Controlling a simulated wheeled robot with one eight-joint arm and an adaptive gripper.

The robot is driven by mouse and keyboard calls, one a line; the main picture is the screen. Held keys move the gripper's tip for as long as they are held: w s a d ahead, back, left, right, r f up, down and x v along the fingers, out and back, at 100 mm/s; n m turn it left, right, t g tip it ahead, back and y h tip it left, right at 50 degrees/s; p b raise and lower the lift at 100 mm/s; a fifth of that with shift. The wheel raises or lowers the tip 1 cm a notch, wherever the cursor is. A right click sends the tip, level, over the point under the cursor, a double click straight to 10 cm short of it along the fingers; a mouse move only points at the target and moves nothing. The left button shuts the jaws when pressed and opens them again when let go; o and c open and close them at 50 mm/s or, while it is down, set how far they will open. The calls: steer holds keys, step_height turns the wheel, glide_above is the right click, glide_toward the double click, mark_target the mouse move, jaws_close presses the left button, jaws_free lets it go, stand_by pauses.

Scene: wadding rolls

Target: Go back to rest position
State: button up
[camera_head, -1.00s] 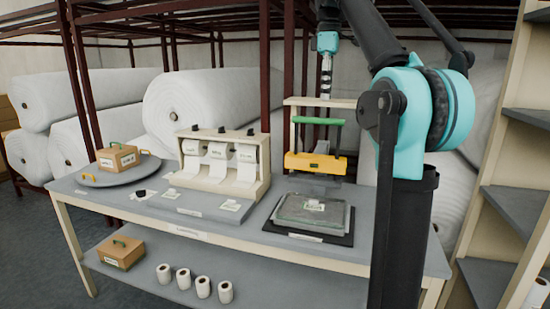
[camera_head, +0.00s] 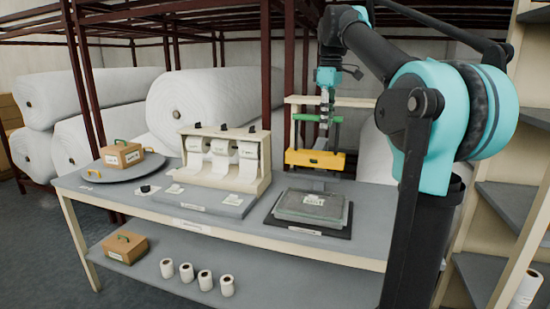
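My gripper (camera_head: 328,122) hangs at the end of my arm, small in the picture. It overlaps the green handle bar (camera_head: 307,117) of the press-like device with the yellow block (camera_head: 314,159). I cannot tell whether it touches the bar, or whether its fingers are open or shut. The device stands at the back of the table (camera_head: 371,222). A clear flat case with a label (camera_head: 312,208) lies on a dark mat in front of it.
A dispenser with three white rolls (camera_head: 223,165) stands mid-table. A cardboard box (camera_head: 122,155) sits on a round tray at the left. Another box (camera_head: 125,247) and several small rolls are on the lower shelf. Large wadding rolls (camera_head: 200,95) lie behind. A shelving unit (camera_head: 505,210) stands at right.

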steer(key=s+d+f+m+t, duration=0.1)
steer(key=s+f+m, duration=0.2)
steer(key=f, duration=0.9)
steer(key=s+d+f+m+t, duration=0.1)
steer(key=s+f+m, duration=0.2)
steer(key=f, duration=0.9)
steer(key=s+d+f+m+t, duration=0.1)
steer(key=s+f+m, duration=0.4)
steer(key=s+f, duration=1.3)
step_height(320, 180, down, 3)
steer(key=shift+d+r+m, duration=0.2)
steer(key=shift+m, duration=0.1)
steer(key=shift+c, duration=0.6)
